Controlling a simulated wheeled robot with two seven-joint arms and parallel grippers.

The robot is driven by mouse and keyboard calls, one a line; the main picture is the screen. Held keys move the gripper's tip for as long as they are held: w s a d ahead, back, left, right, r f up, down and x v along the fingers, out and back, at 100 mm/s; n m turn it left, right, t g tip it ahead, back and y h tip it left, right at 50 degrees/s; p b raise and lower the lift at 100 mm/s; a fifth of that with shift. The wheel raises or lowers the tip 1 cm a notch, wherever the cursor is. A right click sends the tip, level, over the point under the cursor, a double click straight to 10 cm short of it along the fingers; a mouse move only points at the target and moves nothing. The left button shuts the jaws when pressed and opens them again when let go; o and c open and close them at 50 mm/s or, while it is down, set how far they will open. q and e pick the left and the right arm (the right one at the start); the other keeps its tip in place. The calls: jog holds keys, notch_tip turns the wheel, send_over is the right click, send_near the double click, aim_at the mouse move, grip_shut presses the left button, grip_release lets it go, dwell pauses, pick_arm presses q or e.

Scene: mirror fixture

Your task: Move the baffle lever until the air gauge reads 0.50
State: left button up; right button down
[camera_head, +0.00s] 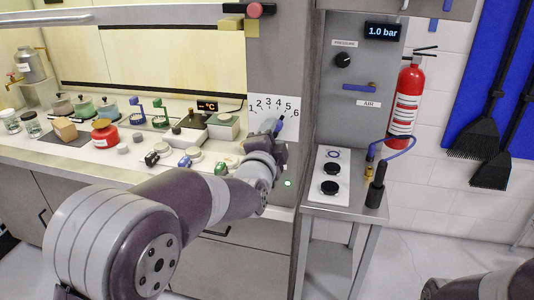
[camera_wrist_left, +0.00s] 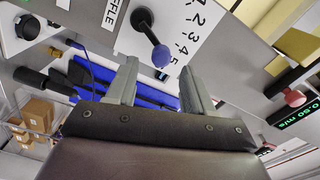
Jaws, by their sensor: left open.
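The baffle lever has a black arm and a blue knob (camera_wrist_left: 161,55), in front of a white numbered scale (camera_wrist_left: 190,20). In the wrist view the knob lies nearest the 5. In the head view the lever's blue end (camera_head: 279,127) shows at the lower right of the scale (camera_head: 262,110). My left gripper (camera_wrist_left: 157,78) is open, with the knob between its fingertips in the picture; I cannot tell whether they touch it. The air gauge (camera_wrist_left: 301,113), a dark display with green digits, appears to read 0.50 m/s. My right gripper is out of view.
A grey panel (camera_head: 358,75) with a 1.0 bar display (camera_head: 383,31) stands to the right, beside a fire extinguisher (camera_head: 406,100).

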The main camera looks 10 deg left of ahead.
pick_arm(q)
jog(key=s, duration=0.8)
jog(key=shift+s+a+b, duration=0.15)
jog(key=shift+s+b, duration=0.15)
jog(key=shift+b, duration=0.15)
jog(key=s+d+f+n+g+h, duration=0.1)
jog(key=s+f+n+g, duration=0.25)
jog(key=f, duration=0.25)
jog(key=s+f+n+g, duration=0.2)
jog(key=f+n+g, duration=0.2)
jog(key=f, duration=0.3)
jog(key=s+a+f+n+g+p, duration=0.1)
jog(key=s+a+f+n+g, duration=0.1)
jog(key=s, duration=0.3)
jog(key=s+a+f+n+g+y+p, duration=0.1)
jog(key=s+a+f+n+g, duration=0.1)
jog(key=s+f+g, duration=0.2)
jog(key=s+a+f+n+g+p, duration=0.2)
jog(key=s+f+n+g, duration=0.1)
jog(key=s, duration=0.3)
jog(key=shift+s+a+y, duration=0.15)
jog(key=shift+y, duration=0.15)
jog(key=shift+r, duration=0.1)
dwell(1.0)
